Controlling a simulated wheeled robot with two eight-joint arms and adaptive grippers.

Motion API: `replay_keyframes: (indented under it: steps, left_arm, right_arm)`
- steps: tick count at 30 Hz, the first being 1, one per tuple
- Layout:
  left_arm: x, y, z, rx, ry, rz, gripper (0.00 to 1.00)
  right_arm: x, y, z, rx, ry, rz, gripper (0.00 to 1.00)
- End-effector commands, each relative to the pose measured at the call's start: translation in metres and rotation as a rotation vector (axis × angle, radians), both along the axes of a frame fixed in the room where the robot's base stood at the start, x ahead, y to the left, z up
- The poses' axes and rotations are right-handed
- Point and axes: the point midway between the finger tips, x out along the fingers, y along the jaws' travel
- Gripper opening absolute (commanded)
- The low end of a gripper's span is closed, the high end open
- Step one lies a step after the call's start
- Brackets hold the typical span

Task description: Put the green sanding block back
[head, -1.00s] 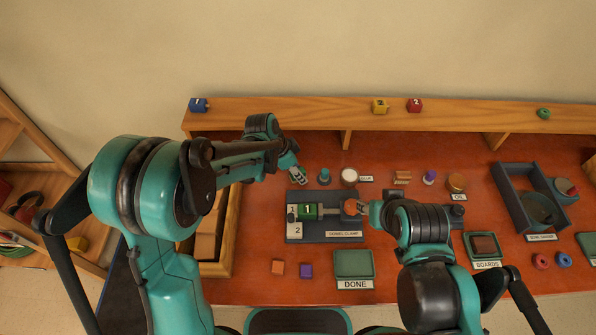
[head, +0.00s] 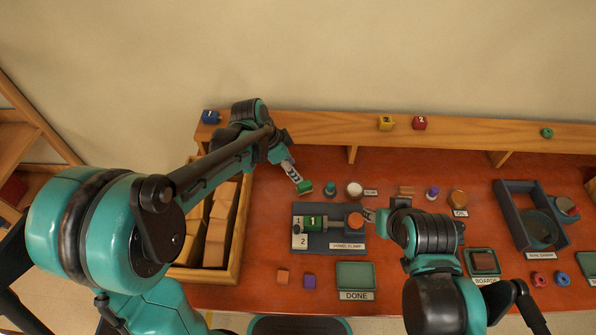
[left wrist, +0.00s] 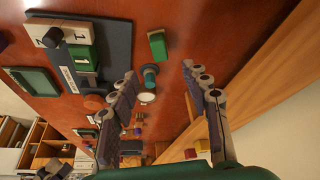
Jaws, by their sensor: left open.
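A loose green block (head: 304,187), which looks like the sanding block, stands on the red-brown bench behind the dowel clamp and left of a teal knobbed piece (head: 330,188). It also shows in the left wrist view (left wrist: 157,45), beyond the fingertips and apart from them. My left gripper (head: 294,175) is open and empty, just up and left of the block; its spread fingers show in the left wrist view (left wrist: 160,74). My right gripper (head: 369,214) is beside the orange-brown round piece (head: 355,220) at the clamp's right end; its fingers are too small to judge.
The dowel clamp (head: 345,240) holds a green piece marked 1 (head: 315,221). A wooden crate of blocks (head: 237,240) stands left. The DONE tray (head: 355,264) is empty at the front. A raised shelf (head: 300,124) runs along the back. A white round jar (head: 354,189) stands near the knobbed piece.

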Motion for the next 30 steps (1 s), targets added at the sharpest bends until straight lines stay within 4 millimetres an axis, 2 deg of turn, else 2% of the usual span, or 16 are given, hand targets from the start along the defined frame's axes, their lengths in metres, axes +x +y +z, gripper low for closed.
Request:
replay_keyframes:
  steps: [8,11,14,18,21,27,30]
  left_arm:
    - [-0.003,0.005,0.011,0.001,0.000,0.011,0.47]
    - [-0.013,0.014,0.021,0.008,-0.005,0.077,0.47]
    - [-0.033,0.032,0.039,0.017,-0.019,0.220,0.47]
    - [-0.073,0.065,0.064,0.012,-0.056,0.490,0.47]
    - [-0.103,0.089,0.073,-0.006,-0.091,0.684,0.47]
    - [-0.152,0.123,0.074,-0.076,-0.165,0.999,0.47]
    - [-0.166,0.133,0.071,-0.109,-0.191,1.095,0.47]
  right_arm:
    - [0.000,0.000,0.003,0.000,0.000,0.000,0.40]
    - [0.000,0.000,0.002,0.000,0.000,0.000,0.40]
    - [0.000,0.000,0.002,0.000,0.000,0.000,0.40]
    - [0.000,0.000,0.002,0.000,0.000,0.000,0.40]
    - [0.000,0.000,0.002,0.000,0.000,0.000,0.40]
    - [0.000,0.000,0.002,0.000,0.000,0.000,0.40]
    - [0.000,0.000,0.002,0.000,0.000,0.000,0.40]
